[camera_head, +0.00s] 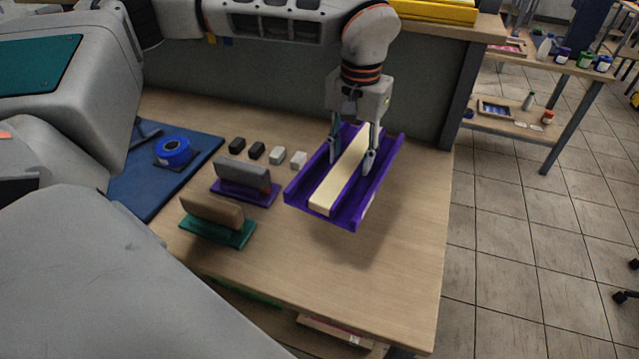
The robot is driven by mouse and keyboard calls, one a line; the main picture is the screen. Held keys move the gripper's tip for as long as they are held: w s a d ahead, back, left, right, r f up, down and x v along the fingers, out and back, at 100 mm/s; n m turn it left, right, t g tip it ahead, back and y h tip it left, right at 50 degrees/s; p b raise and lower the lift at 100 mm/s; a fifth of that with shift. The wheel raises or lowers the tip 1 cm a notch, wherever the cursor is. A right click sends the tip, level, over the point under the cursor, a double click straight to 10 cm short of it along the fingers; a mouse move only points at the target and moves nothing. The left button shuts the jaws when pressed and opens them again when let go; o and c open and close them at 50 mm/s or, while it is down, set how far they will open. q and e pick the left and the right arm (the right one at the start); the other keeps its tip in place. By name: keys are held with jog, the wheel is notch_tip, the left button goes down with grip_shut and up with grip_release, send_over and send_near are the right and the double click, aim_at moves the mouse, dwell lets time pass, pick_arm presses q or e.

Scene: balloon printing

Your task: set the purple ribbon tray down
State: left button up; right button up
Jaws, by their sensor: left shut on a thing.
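The purple ribbon tray (377,186) is a long purple channel with a cream bar (345,170) along its middle. It sits over the right part of the wooden table (400,270), angled from lower left to upper right. My left gripper (352,158) comes down from above with one finger on each side of the cream bar and is shut on the tray. A soft shadow lies on the table below and right of the tray, and the tray looks slightly raised. Its underside is hidden. My right gripper is out of view.
Left of the tray are a purple stand with a grey block (241,172), a green stand with a brown block (212,211), several small dark and white blocks, and a blue roll (173,151) on a blue mat (150,197). The table's right front is clear.

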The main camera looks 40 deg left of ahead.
aim_at(351, 148)
pick_arm(q)
jog(key=shift+n, duration=0.7)
jog(key=w+r, duration=0.1)
jog(key=r, duration=0.2)
jog(key=w+a+r, duration=0.1)
jog(key=r, duration=0.1)
jog(key=w+r, duration=0.1)
jog(key=r, duration=0.2)
jog(key=shift+a+r+p, duration=0.35)
jog(key=shift+a+p, duration=0.05)
notch_tip(351, 148, down, 19)
jog(key=shift+f+b, duration=0.2)
jog(key=shift+b, duration=0.15)
jog(key=shift+f, duration=0.15)
jog(key=o, duration=1.3)
jog(key=shift+o, duration=0.2)
